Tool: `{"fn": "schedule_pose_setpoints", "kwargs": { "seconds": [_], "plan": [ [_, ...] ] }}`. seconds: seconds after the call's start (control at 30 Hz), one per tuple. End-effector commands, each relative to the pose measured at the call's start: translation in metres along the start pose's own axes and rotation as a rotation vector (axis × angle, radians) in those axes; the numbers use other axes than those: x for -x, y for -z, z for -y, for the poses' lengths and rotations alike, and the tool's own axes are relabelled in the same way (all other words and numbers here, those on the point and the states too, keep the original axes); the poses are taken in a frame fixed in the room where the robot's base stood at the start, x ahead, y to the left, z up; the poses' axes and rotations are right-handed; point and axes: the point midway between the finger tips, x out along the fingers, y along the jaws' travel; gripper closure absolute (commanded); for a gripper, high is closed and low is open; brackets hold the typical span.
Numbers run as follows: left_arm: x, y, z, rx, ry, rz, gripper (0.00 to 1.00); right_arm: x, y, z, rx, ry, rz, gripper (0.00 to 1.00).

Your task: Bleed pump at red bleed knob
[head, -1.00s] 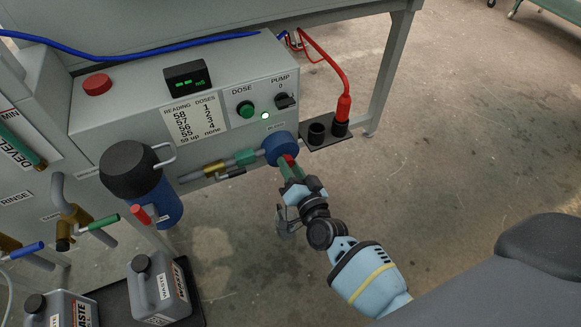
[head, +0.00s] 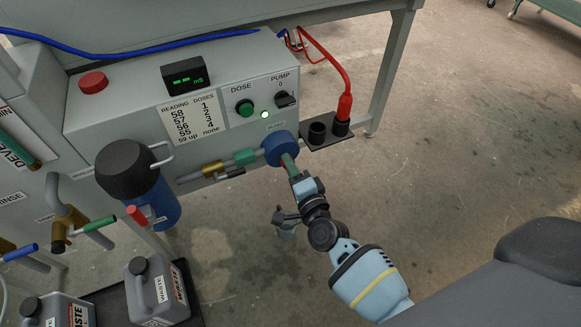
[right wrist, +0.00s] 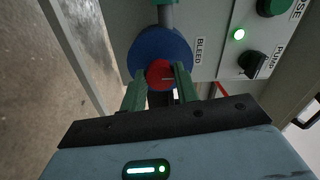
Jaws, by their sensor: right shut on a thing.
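The red bleed knob (right wrist: 160,74) sits at the centre of the round blue pump head (right wrist: 140,50), beside the BLEED label in the right wrist view. In the head view the blue pump head (head: 277,149) is at the front of the grey panel, and the knob is mostly hidden by my gripper. My right gripper (head: 288,163) reaches it from the lower right. Its green fingers (right wrist: 158,85) stand on either side of the knob and are shut on it. My left gripper is not in view.
The pump switch (head: 285,99) and the green dose button (head: 245,108) are above the pump, with a lit green lamp. A black holder (head: 326,140) with a red-cabled probe (head: 344,106) is close on the right. A blue canister (head: 160,204) stands left.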

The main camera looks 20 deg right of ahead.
Motion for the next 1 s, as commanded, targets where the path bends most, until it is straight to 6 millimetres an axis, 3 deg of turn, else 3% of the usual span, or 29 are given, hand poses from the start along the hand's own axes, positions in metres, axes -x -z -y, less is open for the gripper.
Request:
{"fn": "schedule_pose_setpoints", "kwargs": {
  "seconds": [0.5, 0.53, 0.67, 1.0],
  "plan": [
    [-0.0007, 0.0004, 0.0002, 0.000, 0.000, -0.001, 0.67, 0.0009, -0.0009, -0.0014, -0.022, -0.003, 0.002, 0.92],
    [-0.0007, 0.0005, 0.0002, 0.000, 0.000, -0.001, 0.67, 0.0009, -0.0010, -0.0014, -0.021, -0.003, 0.002, 0.67],
    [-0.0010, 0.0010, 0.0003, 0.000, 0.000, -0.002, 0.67, 0.0007, -0.0008, -0.0011, -0.021, -0.003, 0.001, 0.50],
    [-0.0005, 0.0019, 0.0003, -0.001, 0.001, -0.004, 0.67, 0.0026, -0.0002, -0.0004, -0.018, -0.001, 0.000, 0.48]
  ]
}}
